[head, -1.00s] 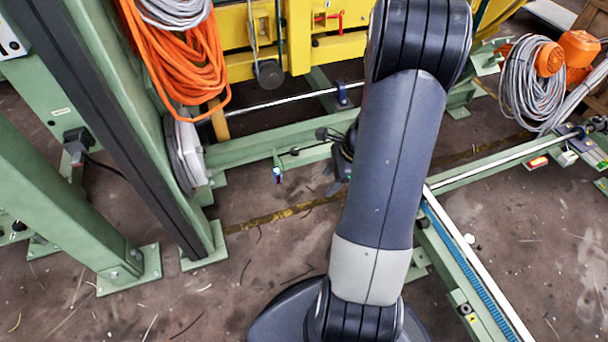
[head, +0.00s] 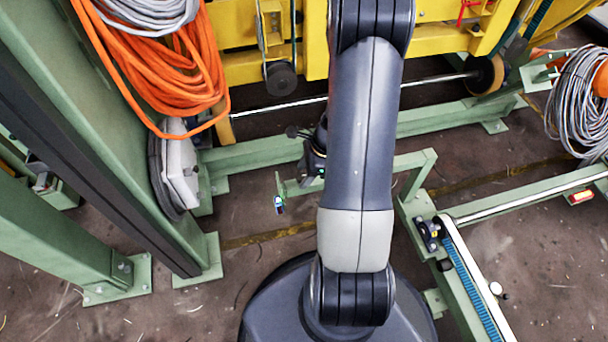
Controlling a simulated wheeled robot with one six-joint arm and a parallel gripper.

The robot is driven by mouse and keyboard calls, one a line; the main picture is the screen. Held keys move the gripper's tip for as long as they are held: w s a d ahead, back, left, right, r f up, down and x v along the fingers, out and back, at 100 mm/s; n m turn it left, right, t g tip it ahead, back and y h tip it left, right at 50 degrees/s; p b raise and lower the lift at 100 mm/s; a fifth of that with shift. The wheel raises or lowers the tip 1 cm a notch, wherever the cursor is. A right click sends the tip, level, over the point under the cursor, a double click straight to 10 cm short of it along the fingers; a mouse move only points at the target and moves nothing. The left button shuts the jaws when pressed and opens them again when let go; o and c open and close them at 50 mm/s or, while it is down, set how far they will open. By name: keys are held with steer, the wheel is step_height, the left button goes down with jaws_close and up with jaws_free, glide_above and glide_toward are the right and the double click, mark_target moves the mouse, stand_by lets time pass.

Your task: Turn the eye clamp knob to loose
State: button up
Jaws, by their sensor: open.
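A small blue-and-white fitting (head: 279,204), which looks like the eye, hangs at the left end of a green bracket (head: 318,184). It is too small to make out a clamp knob or how the knob is set. My gripper (head: 306,174) is dark and partly hidden behind my arm. It is open, with nothing seen in it. In the picture it is just up and to the right of the fitting, apart from it. Its fingertips are hard to make out.
Green posts (head: 110,130) stand at left, with an orange cable coil (head: 165,75) and a grey box (head: 180,165) hanging there. A yellow frame (head: 300,60) runs across the back. A green rail with a blue strip (head: 470,285) lies at right. Bare floor (head: 220,290) shows in front.

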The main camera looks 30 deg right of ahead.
steer(key=shift+f, duration=0.25)
steer(key=c, duration=1)
